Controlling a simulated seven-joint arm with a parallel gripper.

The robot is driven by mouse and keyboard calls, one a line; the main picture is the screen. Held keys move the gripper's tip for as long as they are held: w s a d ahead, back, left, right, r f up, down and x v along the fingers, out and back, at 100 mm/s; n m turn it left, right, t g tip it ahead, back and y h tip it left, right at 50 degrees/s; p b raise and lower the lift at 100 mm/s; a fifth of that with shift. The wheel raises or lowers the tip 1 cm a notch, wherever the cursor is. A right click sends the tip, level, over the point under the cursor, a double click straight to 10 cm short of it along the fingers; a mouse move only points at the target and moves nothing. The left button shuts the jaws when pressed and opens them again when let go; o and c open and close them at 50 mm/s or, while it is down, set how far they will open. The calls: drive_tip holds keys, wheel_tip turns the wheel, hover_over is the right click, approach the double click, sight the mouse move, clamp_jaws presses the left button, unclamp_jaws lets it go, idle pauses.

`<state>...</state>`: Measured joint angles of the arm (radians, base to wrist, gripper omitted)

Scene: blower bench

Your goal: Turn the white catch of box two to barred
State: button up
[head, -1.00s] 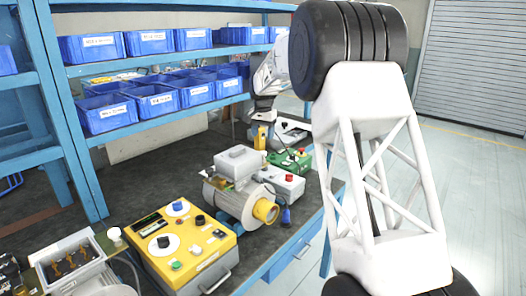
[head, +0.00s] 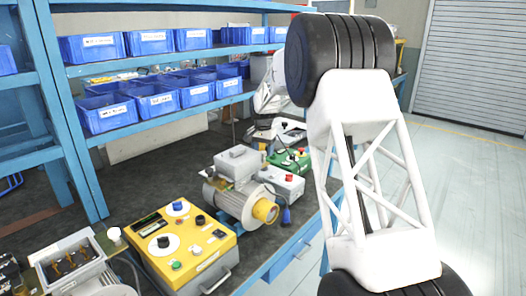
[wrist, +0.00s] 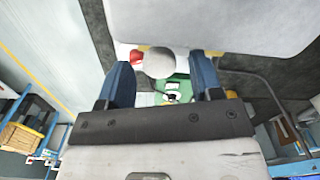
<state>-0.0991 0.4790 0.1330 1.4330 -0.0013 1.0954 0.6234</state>
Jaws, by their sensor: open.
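My gripper (wrist: 161,75) shows in the wrist view with its two blue fingers apart and nothing clasped between them. A white rounded part (wrist: 159,63) shows in the gap between the fingertips; I cannot tell if it is the catch or whether a finger touches it. A red part (wrist: 136,57) is beside it, and a green surface (wrist: 177,84) lies beyond. In the head view, a green box (head: 291,160) and a grey box with a red button (head: 284,183) stand on the bench below my wrist. No box number is readable, and the fingertips are not clear there.
A motor blower (head: 238,200) and a yellow control box (head: 191,249) stand nearer on the bench. A grey terminal box (head: 68,256) is at the lower left. Shelves of blue bins (head: 108,115) rise behind. Open floor (head: 470,190) lies to the right.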

drive_tip(key=shift+f, duration=0.2)
drive_tip(key=c, duration=0.9)
